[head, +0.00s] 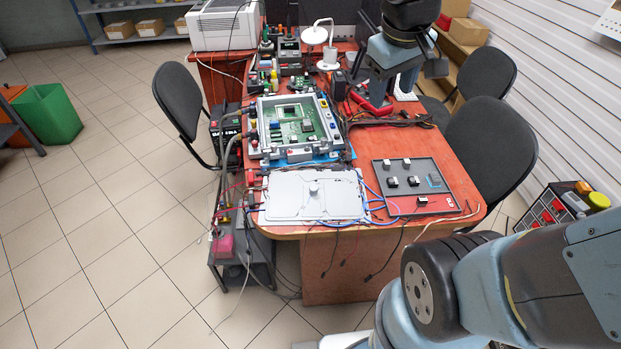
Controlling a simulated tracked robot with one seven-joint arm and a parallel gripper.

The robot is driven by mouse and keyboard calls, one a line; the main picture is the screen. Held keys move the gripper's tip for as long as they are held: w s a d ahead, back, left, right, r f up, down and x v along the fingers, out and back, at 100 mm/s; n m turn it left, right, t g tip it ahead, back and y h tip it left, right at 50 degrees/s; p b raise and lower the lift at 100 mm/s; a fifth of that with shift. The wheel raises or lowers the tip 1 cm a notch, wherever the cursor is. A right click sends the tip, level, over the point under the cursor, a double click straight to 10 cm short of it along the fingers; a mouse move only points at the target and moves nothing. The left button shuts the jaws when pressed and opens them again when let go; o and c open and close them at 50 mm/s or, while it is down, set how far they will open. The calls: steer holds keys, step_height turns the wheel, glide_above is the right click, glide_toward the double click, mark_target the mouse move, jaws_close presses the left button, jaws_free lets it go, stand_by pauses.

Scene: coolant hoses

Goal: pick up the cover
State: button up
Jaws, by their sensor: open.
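The cover (288,202) is a flat, light grey rectangular plate with a small round knob (314,188) near its middle. It lies flat at the front left of the orange-red table, knob up. Blue hoses run along its right and front edges. Behind it stands an open grey housing (252,137) with a green circuit board inside. My gripper (407,80) is at the top right, over the far part of the table, well behind and to the right of the cover. It is open and apart from the cover; its fingertips show only in part.
A dark panel (430,176) with small blocks lies right of the cover. Loose cables hang over the table's front edge and lie behind the panel. Instruments and a white lamp (325,55) crowd the back. Black chairs (495,150) stand at the sides.

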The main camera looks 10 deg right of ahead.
steer(key=w+a+f+n+g+h, duration=0.2)
steer(key=w+a+f+n, duration=0.45)
steer(key=w+f, duration=0.2)
steer(key=n+g, duration=0.2)
steer(key=n, duration=0.4)
glide_toward(314, 187)
steer(key=x, duration=0.8)
steer(key=shift+f, duration=0.35)
jaws_close()
steer(key=shift+r, duration=0.15)
